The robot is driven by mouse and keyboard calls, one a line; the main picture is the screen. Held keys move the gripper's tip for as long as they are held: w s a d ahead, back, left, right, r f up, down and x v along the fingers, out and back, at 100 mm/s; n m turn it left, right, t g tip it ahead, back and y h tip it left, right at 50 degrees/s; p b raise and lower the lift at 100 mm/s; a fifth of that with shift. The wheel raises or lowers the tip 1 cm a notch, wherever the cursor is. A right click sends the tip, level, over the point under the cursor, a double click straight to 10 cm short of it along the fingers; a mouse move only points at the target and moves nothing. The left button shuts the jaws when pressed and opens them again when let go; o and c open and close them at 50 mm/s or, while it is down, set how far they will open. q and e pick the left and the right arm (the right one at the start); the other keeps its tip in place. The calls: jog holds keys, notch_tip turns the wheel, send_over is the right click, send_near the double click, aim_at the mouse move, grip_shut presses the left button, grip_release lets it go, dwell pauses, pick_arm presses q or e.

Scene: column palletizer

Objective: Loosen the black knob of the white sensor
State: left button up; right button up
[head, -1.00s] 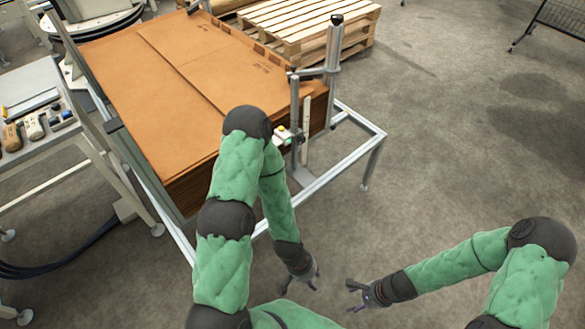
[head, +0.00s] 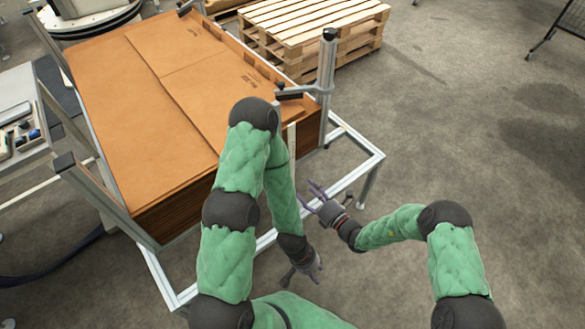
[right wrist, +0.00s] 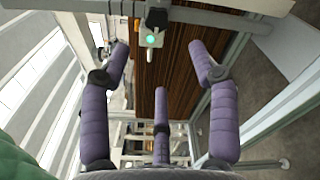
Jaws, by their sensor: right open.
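The white sensor (right wrist: 149,54) with a lit green lamp shows at the top middle of the right wrist view, in front of the brown stack. A black knob (right wrist: 156,18) is just above it. In the head view my left arm hides the sensor. My right gripper (head: 318,198) is open and empty beside the frame, and its spread purple fingers (right wrist: 160,62) point toward the sensor from a short distance, not touching it. My left gripper (head: 303,272) hangs lower, near the front of the frame, with its fingers apart and nothing visible between them.
A stack of brown cardboard sheets (head: 165,85) stands in a metal frame (head: 348,172). An upright post (head: 327,70) with a clamp arm rises at its right corner. Wooden pallets (head: 320,28) lie behind. A side table (head: 20,140) is at left.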

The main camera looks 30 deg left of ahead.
jog(key=b+x, duration=0.3)
jog(key=x, duration=0.8)
jog(key=shift+w+r+t, duration=0.3)
jog(key=shift+r, duration=0.05)
jog(key=shift+d, duration=0.15)
